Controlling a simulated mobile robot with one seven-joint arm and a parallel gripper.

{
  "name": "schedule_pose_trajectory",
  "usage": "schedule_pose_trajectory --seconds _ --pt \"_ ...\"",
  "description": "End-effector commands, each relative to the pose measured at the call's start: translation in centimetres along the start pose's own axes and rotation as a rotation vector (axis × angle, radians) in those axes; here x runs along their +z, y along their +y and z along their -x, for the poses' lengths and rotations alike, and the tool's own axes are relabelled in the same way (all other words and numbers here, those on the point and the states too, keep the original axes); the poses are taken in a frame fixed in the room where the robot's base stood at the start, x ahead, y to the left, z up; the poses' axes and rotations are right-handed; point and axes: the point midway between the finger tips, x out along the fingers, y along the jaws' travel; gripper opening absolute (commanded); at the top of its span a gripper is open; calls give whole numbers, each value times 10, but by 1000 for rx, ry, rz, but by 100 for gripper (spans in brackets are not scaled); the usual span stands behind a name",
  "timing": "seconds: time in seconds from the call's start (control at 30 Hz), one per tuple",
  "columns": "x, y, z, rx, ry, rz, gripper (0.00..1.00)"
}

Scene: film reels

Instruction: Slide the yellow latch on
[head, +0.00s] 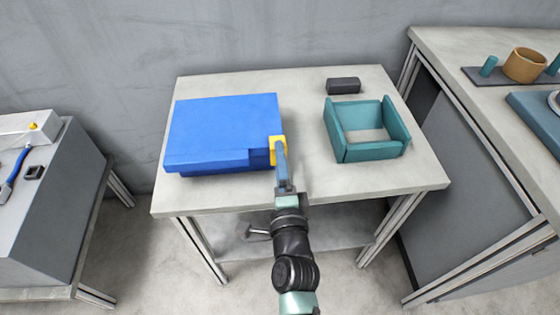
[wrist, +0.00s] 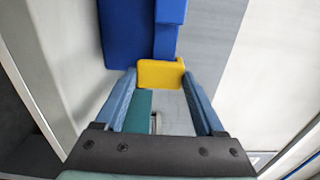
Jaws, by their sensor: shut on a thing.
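The yellow latch (head: 274,149) is at the right front corner of the blue box (head: 222,125), which lies on the grey table. My gripper (head: 280,148) reaches in from the front at that corner. In the wrist view the latch (wrist: 158,73) sits between the tips of my gripper's two fingers (wrist: 160,80), which are shut on it. The blue box (wrist: 127,30) lies just beyond the latch there, and the latch touches its edge. In the head view my fingers hide part of the latch.
On the same table (head: 310,188), a teal open tray (head: 370,153) stands to the right and a dark block (head: 343,86) lies behind it. A side bench (head: 440,40) with several parts is at the right. Another bench (head: 45,215) is at the left.

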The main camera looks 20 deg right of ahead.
Motion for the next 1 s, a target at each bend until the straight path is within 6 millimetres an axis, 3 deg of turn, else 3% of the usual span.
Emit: schedule_pose_trajectory --seconds 0.4,0.77,0.8,0.93,1.0 --pt "34 -4 -1 2 -1 -3 0" --pt "40 0 0 0 -5 -1 0" --pt "40 0 0 0 -5 -1 73" --pt "39 0 0 0 -5 -1 96" --pt "39 0 0 0 -3 -1 100"
